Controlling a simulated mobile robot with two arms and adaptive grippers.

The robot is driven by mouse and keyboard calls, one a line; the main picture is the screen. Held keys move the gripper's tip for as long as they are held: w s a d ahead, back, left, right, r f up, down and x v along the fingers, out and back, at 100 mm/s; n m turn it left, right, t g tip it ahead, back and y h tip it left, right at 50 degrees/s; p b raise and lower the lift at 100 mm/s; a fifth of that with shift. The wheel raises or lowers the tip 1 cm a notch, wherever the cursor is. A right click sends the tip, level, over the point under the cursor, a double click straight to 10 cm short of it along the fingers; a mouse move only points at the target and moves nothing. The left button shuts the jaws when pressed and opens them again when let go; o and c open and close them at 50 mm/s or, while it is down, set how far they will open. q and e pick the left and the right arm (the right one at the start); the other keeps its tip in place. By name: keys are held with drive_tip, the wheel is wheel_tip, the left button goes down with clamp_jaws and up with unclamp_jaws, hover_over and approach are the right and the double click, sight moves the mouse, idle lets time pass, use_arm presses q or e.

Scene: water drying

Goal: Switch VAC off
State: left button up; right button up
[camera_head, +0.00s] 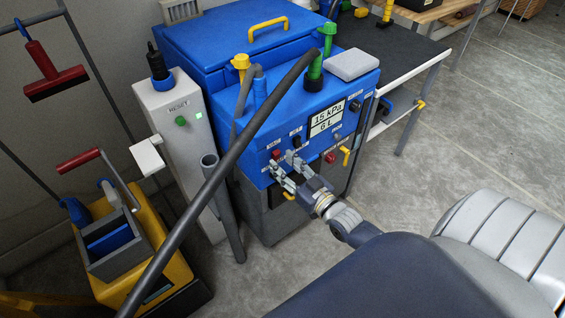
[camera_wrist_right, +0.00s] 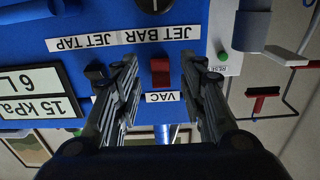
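The blue machine (camera_head: 215,48) has a front panel with labelled controls and a display (camera_head: 326,118) reading 15 kPa and 6 L. The red VAC switch (camera_wrist_right: 161,72) sits above its VAC label (camera_wrist_right: 166,97) in the upside-down right wrist view; a small red switch (camera_head: 276,154) shows at the panel's left in the head view. My right gripper (camera_head: 285,161) is open at the panel. In the wrist view its fingers (camera_wrist_right: 160,66) stand either side of the VAC switch, with a gap on both sides and nothing held. My left gripper is not in view.
A dark hose (camera_head: 218,182) crosses diagonally in front of the machine's left side. A grey post (camera_head: 178,108) with a green RESET button stands left, near a yellow bucket cart (camera_head: 155,235). A dark-topped bench (camera_head: 395,50) is behind right. Open floor (camera_head: 480,125) lies right.

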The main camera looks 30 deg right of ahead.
drive_tip(key=shift+w, duration=0.65)
drive_tip(key=shift+c, duration=0.5)
clamp_jaws()
wheel_tip(320, 180, up, 2)
drive_tip(key=g+p, duration=0.4)
drive_tip(key=p, duration=1)
drive_tip(key=shift+r, duration=0.1)
drive_tip(key=shift+f+g+p, duration=0.2)
drive_tip(key=shift+g+p, duration=0.1)
drive_tip(key=shift+g, duration=0.2)
drive_tip(key=shift+o, duration=0.5)
unclamp_jaws()
drive_tip(key=shift+s, duration=0.1)
